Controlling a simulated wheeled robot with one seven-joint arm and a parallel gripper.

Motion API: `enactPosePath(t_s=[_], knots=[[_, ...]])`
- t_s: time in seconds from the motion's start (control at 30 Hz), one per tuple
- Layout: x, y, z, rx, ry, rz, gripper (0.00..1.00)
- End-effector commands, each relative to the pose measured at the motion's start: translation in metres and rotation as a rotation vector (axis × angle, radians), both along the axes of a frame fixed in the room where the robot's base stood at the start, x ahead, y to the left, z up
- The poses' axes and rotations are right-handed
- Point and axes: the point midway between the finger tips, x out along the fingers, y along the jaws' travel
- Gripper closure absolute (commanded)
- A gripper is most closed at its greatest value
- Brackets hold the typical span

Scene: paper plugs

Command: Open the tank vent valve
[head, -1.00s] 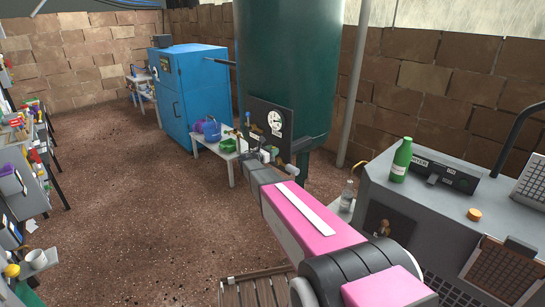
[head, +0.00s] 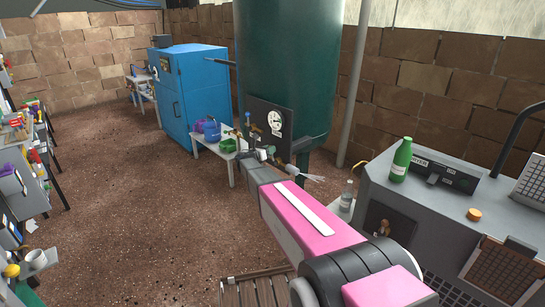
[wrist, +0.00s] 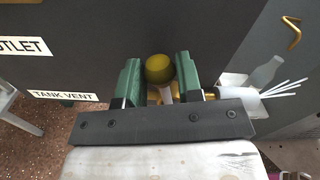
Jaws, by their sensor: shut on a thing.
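In the head view the streaks (head: 313,178) show right of my gripper (head: 262,153), in front of the green tank (head: 285,60). The valve body is mostly hidden by my gripper.
A gauge panel (head: 270,122) is mounted before the tank. A white table (head: 213,148) with a green tray stands to its left. A grey machine (head: 440,210) with a green bottle (head: 401,160) stands at the right.

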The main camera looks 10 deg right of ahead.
Motion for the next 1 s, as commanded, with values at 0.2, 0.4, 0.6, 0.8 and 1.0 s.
enactPosePath(t_s=[0.2, 0.4, 0.6, 0.8, 1.0], knots=[[0.003, 0.002, -0.001, -0.014, 0.027, 0.001, 0.8], [0.014, 0.008, -0.007, -0.089, 0.157, 0.001, 0.8], [0.018, 0.011, -0.009, -0.132, 0.231, 0.001, 0.8], [0.018, 0.011, -0.009, -0.134, 0.233, 0.001, 0.8], [0.022, 0.013, -0.013, -0.162, 0.282, 0.001, 0.8]])
